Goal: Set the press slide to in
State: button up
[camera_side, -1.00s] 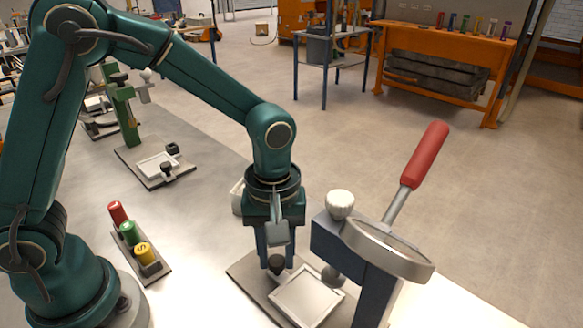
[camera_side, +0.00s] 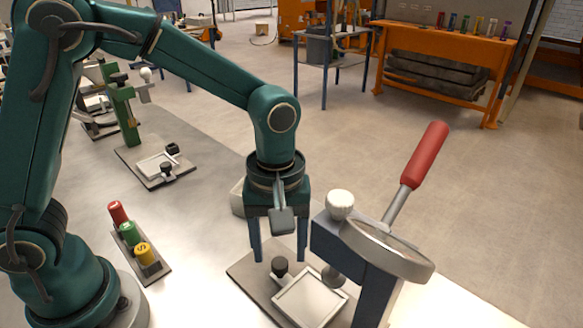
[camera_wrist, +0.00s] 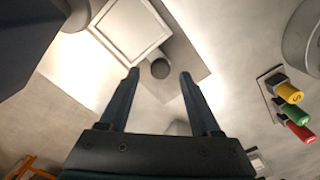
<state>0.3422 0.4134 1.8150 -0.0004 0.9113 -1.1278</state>
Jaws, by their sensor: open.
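The press with a dark blue frame and a red lever handle (camera_side: 425,155) stands at the front right in the side view. Its slide, a pale square tray (camera_side: 310,297) with a black knob (camera_side: 279,266), lies on a grey base plate (camera_side: 248,275). In the wrist view the slide (camera_wrist: 130,28) and its knob (camera_wrist: 160,68) show beyond the fingers. My gripper (camera_side: 279,257) is open, with its fingers spread on either side of the knob in the side view. I cannot tell whether the fingers touch anything.
A rack with red, green and yellow (camera_side: 143,252) labelled handles stands left of the press. A green press (camera_side: 124,110) with its own base stands farther back. A pale box (camera_side: 237,197) sits behind my gripper. The grey bench between is clear.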

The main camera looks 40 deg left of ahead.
jog(key=shift+r, duration=1.5)
jog(key=shift+s+d+r+m+g, duration=0.15)
jog(key=shift+s+d+m+g, duration=0.15)
jog(key=shift+m+g, duration=0.15)
jog(key=shift+w+g+h, duration=0.2)
jog(key=shift+g+h, duration=0.25)
jog(key=shift+h, duration=0.15)
jog(key=shift+w+a+f+n+g+h, duration=0.25)
jog(key=shift+w+a+f+g+h, duration=0.1)
jog(key=shift+w+a+h, duration=0.25)
jog(key=shift+w+a+f+n+g+h, duration=0.2)
jog(key=shift+w+a+g+h, duration=0.2)
jog(key=shift+a, duration=0.25)
jog(key=shift+x, duration=2.35)
grip_shut()
